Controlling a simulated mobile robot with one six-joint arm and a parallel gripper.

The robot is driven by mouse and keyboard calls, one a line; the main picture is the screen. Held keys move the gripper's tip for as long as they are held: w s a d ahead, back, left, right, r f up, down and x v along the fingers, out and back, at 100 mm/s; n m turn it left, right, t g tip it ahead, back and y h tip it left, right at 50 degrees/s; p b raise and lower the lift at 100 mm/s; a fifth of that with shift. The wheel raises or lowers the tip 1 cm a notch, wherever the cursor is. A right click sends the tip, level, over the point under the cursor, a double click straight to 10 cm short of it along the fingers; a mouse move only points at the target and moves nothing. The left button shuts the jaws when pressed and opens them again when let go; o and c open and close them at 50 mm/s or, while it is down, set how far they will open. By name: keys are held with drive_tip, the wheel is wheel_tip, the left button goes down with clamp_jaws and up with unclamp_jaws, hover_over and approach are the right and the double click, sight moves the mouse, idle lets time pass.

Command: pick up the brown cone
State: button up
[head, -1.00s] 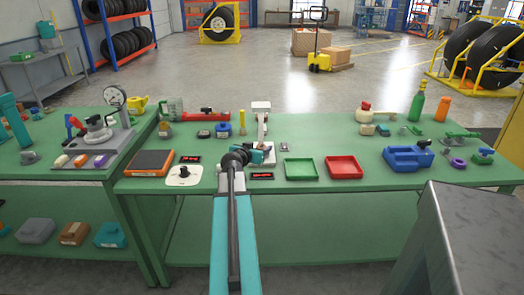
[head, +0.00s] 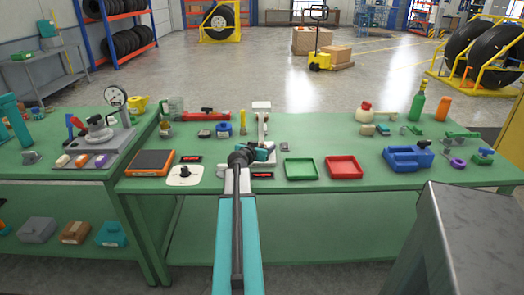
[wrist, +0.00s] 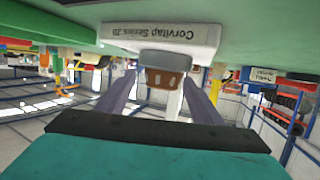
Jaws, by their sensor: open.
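A small brown tapered block (wrist: 165,78), which looks like the brown cone, shows in the wrist view against a grey piece on a white base (wrist: 160,38) lettered "Corvitap Series 2B". That view is upside down. My gripper (wrist: 158,80) is open, with one finger on each side of the brown piece as seen. I cannot tell how far it reaches around it, and no grip shows. In the head view my gripper (head: 265,152) is low over the green bench (head: 330,205), in front of a white stand (head: 261,108). The brown piece is not clearly visible there.
A green tray (head: 301,169) and a red tray (head: 344,167) lie just right of my gripper. An orange-edged scale (head: 151,162) and a white dial box (head: 184,174) lie left. The white stand rises close behind my gripper.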

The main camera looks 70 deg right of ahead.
drive_tip(key=shift+p+x, duration=0.4)
drive_tip(key=shift+x, duration=1.55)
drive_tip(key=shift+f, duration=0.2)
drive_tip(key=shift+c, duration=0.4)
drive_tip(key=c, duration=1.2)
drive_tip(key=shift+r, duration=0.1)
drive_tip(key=shift+r, duration=1.45)
drive_tip(key=shift+s+a+r, duration=0.15)
drive_tip(key=shift+r, duration=0.15)
drive_tip(key=s+a, duration=0.2)
drive_tip(key=a, duration=0.1)
drive_tip(key=s+a+b, duration=0.1)
drive_tip(key=s+a, duration=0.2)
drive_tip(key=a, duration=0.1)
drive_tip(key=s+a+r+b, duration=0.1)
drive_tip(key=s+a, duration=0.1)
drive_tip(key=a, duration=0.2)
drive_tip(key=shift+s, duration=0.4)
drive_tip(key=shift+d+f+b, duration=0.1)
drive_tip(key=shift+d+b, duration=0.1)
drive_tip(key=shift+b, duration=1.05)
drive_tip(key=b, duration=0.6)
drive_tip(key=shift+s+a+g, duration=0.1)
drive_tip(key=shift+s+g, duration=0.2)
drive_tip(key=shift+s, duration=0.05)
